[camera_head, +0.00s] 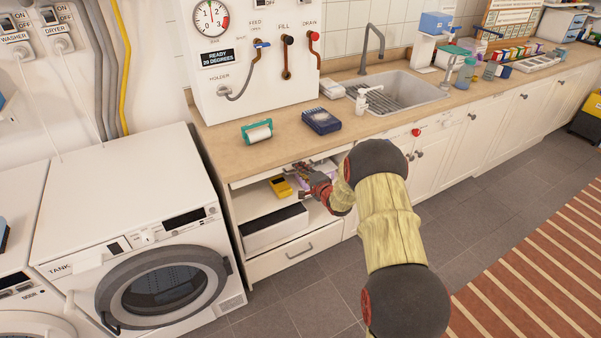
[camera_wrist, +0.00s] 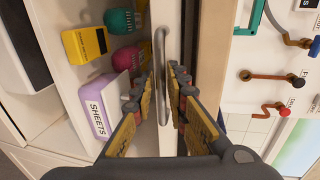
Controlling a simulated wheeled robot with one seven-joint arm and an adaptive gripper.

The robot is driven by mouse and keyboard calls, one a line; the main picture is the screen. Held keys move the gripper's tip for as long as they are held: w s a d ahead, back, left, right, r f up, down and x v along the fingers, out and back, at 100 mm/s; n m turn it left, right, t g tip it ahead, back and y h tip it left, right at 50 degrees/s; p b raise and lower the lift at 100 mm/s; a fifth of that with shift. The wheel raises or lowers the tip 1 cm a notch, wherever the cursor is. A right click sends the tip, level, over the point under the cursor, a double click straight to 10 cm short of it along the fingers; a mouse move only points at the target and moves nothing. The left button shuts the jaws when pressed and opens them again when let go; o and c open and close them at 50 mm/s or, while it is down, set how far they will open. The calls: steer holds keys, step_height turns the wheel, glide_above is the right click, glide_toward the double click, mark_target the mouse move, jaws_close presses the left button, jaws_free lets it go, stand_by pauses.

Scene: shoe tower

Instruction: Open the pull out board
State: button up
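The pull out board (camera_wrist: 155,14) shows in the wrist view as a pale strip under the countertop edge, with a dark gap beside it. Its silver bar handle (camera_wrist: 161,50) runs lengthwise between my two gripper fingers. My gripper (camera_wrist: 160,84) is open, with one finger on each side of the handle and visible space between the fingertips. I cannot tell whether either finger touches the handle. In the head view my gripper (camera_head: 318,188) is at the open shelf below the counter, and my arm hides part of the cabinet front.
The shelf holds a yellow device (camera_head: 280,186), a purple box labelled SHEETS (camera_wrist: 98,100) and teal and dark red round items. A drawer (camera_head: 290,255) lies below. A washing machine (camera_head: 140,240) stands left. The floor in front is clear.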

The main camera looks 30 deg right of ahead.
jaws_close()
stand_by(0.8)
